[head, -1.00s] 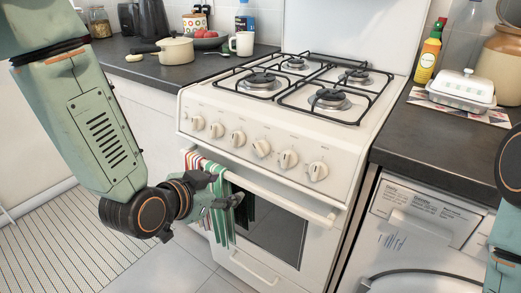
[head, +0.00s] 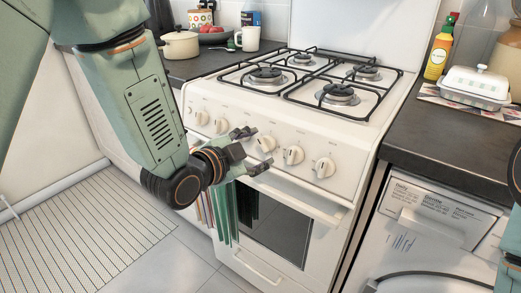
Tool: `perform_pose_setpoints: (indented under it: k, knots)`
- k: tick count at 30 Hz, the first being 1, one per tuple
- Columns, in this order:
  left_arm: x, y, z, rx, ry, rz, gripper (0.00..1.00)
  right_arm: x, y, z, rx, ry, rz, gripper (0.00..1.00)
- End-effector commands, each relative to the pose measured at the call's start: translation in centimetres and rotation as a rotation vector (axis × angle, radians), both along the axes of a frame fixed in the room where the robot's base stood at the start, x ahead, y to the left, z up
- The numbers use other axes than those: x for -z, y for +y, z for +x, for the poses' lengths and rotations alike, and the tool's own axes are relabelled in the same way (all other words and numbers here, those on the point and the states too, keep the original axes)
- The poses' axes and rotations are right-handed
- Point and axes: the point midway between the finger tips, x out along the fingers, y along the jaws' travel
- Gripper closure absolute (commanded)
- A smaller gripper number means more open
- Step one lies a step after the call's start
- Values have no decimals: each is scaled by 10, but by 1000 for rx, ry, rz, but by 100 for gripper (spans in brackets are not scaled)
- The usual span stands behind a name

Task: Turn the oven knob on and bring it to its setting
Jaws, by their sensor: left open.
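The white cooker (head: 330,205) has a sloped front panel with a row of several similar cream knobs. The far-left knob (head: 200,118), the knob beside my fingers (head: 266,143), the next to the right (head: 293,155) and the far-right knob (head: 323,167) show. I cannot tell which one is the oven knob. My left gripper (head: 257,149) is open and empty in front of the middle of the row, its fingers pointing at the panel. It hides one knob left of middle. Contact with a knob cannot be made out. My right gripper is out of view.
A striped towel (head: 222,212) hangs on the oven door handle (head: 315,205), below my left gripper. Black pan grates (head: 310,80) cover the hob. The dark counter (head: 440,135) and a white washer (head: 435,235) stand to the right.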

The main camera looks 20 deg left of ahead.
Motion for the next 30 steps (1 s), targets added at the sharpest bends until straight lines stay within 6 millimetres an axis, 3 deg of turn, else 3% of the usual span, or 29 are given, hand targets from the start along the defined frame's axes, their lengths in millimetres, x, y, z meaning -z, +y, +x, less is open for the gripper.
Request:
perform_pose_setpoints:
  k: [6, 15, 30]
  knots:
    - [5, -6, 18, 0, 0, 1, 41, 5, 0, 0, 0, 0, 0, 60]
    - [5, -6, 19, -1, 1, -2, 41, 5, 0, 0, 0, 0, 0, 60]
    - [5, -6, 19, 0, 0, -1, 83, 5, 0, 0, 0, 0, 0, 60]
